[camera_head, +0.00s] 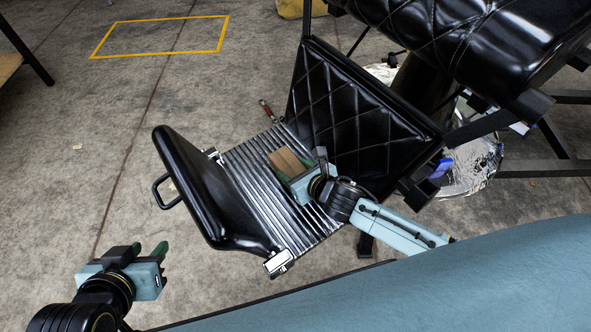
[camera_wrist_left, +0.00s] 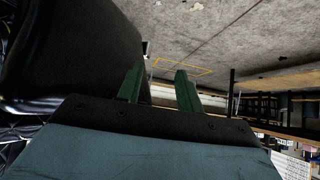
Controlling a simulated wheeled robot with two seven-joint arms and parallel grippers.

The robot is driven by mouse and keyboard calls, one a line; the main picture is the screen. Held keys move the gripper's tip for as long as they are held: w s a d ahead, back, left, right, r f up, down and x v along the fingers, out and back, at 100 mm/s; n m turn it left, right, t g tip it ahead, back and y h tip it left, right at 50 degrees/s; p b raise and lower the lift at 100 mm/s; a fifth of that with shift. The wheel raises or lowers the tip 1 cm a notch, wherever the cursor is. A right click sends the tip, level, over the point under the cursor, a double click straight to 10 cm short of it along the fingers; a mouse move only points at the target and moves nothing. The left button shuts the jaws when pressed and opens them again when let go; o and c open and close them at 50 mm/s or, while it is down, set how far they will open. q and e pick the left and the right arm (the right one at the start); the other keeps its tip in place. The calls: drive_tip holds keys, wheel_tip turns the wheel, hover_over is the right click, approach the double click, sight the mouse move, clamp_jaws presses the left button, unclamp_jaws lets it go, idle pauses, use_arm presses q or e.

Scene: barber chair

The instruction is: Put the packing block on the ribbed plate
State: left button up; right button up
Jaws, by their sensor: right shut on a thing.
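The packing block (camera_head: 284,159) is a small brown wooden-looking block over the ribbed plate (camera_head: 257,178). The ribbed plate is the silver, slatted metal footrest of the black barber chair. My right gripper (camera_head: 298,176) is shut on the block, above the middle of the plate. From this view I cannot tell whether the block touches the slats. My left gripper (camera_head: 150,252) is open and empty, low at the left, apart from the plate. Its two green fingers show spread in the left wrist view (camera_wrist_left: 160,85).
A black padded panel with a handle (camera_head: 200,190) borders the plate on the left. The quilted black chair panel (camera_head: 355,115) stands at its right. A red-handled tool (camera_head: 267,110) lies near the plate's far end. Open concrete floor (camera_head: 90,150) lies to the left.

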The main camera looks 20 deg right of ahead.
sight(294, 170)
drive_tip(key=shift+f, duration=0.15)
drive_tip(key=o, duration=1.1)
use_arm(q)
drive_tip(key=shift+w+d+r, duration=0.1)
drive_tip(key=shift+w, duration=0.05)
use_arm(e)
drive_tip(key=shift+r, duration=0.2)
drive_tip(key=p+v, duration=0.1)
drive_tip(key=v, duration=0.2)
drive_tip(key=shift+p, duration=0.3)
drive_tip(key=p+v, duration=0.1)
drive_tip(key=v, duration=0.2)
drive_tip(key=shift+s+d+r+p, duration=0.1)
drive_tip(key=shift+s+r+p, duration=0.15)
drive_tip(key=shift+s+p, duration=0.1)
use_arm(q)
drive_tip(key=s+a+f+g+y, duration=0.1)
drive_tip(key=s+a+f+g, duration=0.1)
drive_tip(key=f, duration=0.3)
drive_tip(key=s+a+f+g+y+p, duration=0.1)
drive_tip(key=s+a+f+g, duration=0.2)
drive_tip(key=s+f+g, duration=0.1)
drive_tip(key=shift+s+a+f+p, duration=0.15)
drive_tip(key=shift+s+f+p, duration=0.25)
drive_tip(key=shift+f, duration=0.6)
use_arm(e)
drive_tip(key=shift+v, duration=2.5)
